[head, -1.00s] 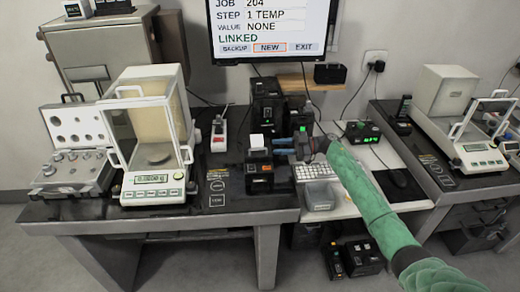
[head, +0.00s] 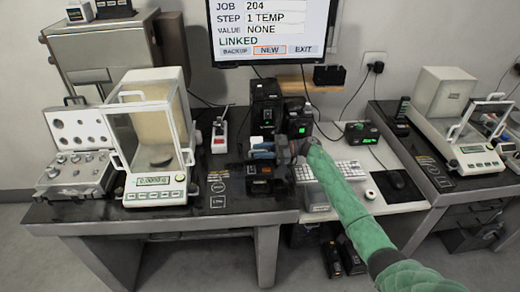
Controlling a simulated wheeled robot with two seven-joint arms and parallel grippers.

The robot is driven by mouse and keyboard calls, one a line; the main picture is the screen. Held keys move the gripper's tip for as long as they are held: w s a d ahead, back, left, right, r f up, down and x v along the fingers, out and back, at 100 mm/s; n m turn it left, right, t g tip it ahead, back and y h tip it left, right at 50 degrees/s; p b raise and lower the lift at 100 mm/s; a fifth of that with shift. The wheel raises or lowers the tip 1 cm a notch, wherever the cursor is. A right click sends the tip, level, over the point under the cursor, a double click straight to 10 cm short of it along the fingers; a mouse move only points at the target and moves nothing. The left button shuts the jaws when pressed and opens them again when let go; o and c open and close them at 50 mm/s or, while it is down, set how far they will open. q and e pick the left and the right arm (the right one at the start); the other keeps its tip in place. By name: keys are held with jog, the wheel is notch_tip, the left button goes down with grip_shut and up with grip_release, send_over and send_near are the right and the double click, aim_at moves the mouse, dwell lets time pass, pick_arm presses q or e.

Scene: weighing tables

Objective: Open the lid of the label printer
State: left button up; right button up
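The label printer (head: 260,187) is a small black box with orange marks on its front. It stands on the dark table, right of the glass-sided balance. My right gripper (head: 262,151), with blue fingers, reaches in from the right over the printer's top. Its fingers and dark wrist cover the lid and the white label there. I cannot tell whether the fingers touch the lid or how far apart they are. My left gripper is not in view.
A balance (head: 153,183) and an open weight case (head: 75,172) stand left. Black devices (head: 265,108) stand behind the printer. The screen (head: 270,30) hangs above.

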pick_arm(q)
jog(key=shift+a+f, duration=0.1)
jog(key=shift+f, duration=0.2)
pick_arm(e)
jog(key=shift+a, duration=0.3)
jog(key=shift+c, duration=0.4)
grip_shut()
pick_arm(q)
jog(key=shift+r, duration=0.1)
pick_arm(e)
jog(key=shift+r, duration=0.15)
